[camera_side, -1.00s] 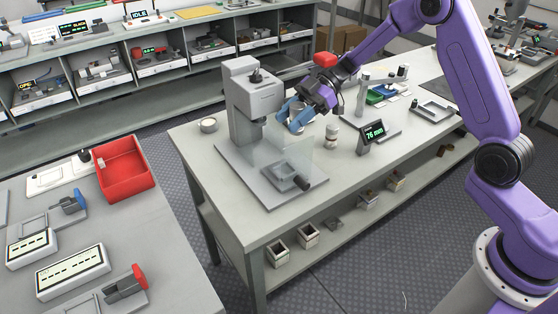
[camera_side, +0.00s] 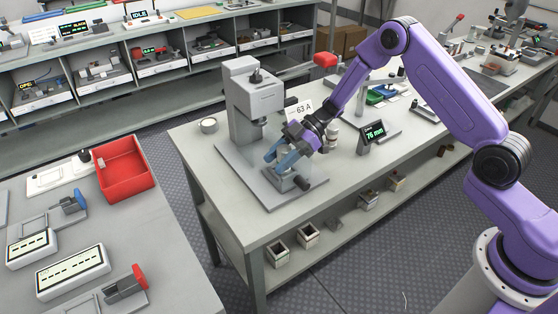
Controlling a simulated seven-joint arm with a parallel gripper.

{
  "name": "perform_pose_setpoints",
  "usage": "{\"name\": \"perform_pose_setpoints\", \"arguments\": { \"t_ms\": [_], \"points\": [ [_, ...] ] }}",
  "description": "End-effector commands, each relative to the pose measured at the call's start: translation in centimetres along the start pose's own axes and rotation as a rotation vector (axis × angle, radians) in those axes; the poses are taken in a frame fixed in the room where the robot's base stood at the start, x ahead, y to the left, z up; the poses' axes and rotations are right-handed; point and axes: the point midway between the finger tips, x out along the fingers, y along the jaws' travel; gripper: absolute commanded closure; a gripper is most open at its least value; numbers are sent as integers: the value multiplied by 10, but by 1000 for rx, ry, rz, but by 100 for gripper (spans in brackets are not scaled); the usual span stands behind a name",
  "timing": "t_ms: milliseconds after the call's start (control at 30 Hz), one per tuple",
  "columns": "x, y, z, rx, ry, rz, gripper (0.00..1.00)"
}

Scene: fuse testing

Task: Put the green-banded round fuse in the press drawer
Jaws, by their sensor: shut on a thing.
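The press (camera_side: 256,98) stands on its grey base plate at the near left of the bench. Its drawer (camera_side: 290,186) is pulled out at the front, with a dark handle (camera_side: 304,183). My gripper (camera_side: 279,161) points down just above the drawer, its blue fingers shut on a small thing. I take this to be the round fuse. The fingers mostly hide it, and its green band cannot be made out. The inside of the drawer is largely hidden by the fingers.
A pale cylinder (camera_side: 332,131) stands behind my wrist. A display reading 76 mm (camera_side: 372,132) stands to the right, and a "63 A" sign (camera_side: 299,107) behind my gripper. A round dish (camera_side: 208,125) lies left of the press.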

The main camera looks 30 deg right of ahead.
Motion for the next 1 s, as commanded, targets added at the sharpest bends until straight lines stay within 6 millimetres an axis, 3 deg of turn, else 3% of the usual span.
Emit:
{"name": "perform_pose_setpoints", "arguments": {
  "t_ms": [467,500,567,900,1000],
  "points": [
    [5,0,8,-1,1,0,99],
    [5,0,8,-1,0,0,47],
    [4,0,8,-1,0,0,31],
    [3,0,6,-1,0,0,31],
    [-5,0,6,1,1,2,31]
  ]
}}
